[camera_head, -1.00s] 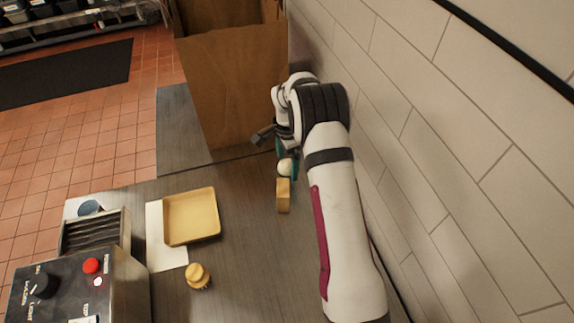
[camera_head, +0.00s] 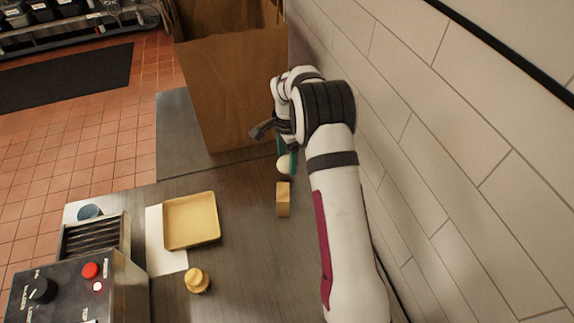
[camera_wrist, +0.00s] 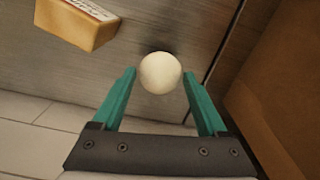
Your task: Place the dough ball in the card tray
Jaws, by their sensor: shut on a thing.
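The dough ball (camera_head: 283,165) is a pale cream sphere, held between the teal fingertips of my gripper (camera_head: 286,161). In the wrist view the dough ball (camera_wrist: 160,72) sits between the two fingertips, one on each side. My gripper (camera_wrist: 159,76) is shut on it. The ball seems to be just above the counter, but the exact gap is hard to tell. The card tray (camera_head: 191,221) is a shallow, yellow, square tray lying empty at the left of the counter, well away from my gripper.
A small tan block (camera_head: 283,199) stands just in front of the ball. A yellow knobbed object (camera_head: 197,281) is in front of the tray. A metal machine (camera_head: 88,284) is at front left, a large brown paper bag (camera_head: 235,90) behind, and a tiled wall (camera_head: 440,150) at right.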

